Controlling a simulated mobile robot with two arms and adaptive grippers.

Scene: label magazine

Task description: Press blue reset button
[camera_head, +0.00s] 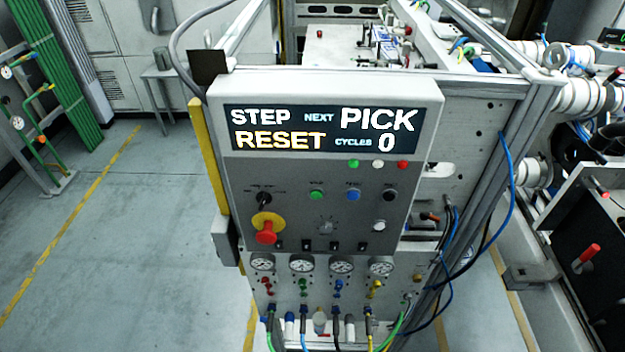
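The blue button (353,194) sits on the front of a grey control panel (232,180), in the middle of a row between a green button (316,194) and a black button (390,194). It is small and unobstructed. The panel's display (322,129) reads STEP RESET, NEXT PICK, CYCLES 0. Neither of my grippers shows in the head view.
A red emergency-stop knob (266,232) on yellow and a black rotary switch (263,199) stick out left of the buttons. A white button (379,225) is lower right. Gauges and hoses sit below. Open floor (130,240) lies to the left.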

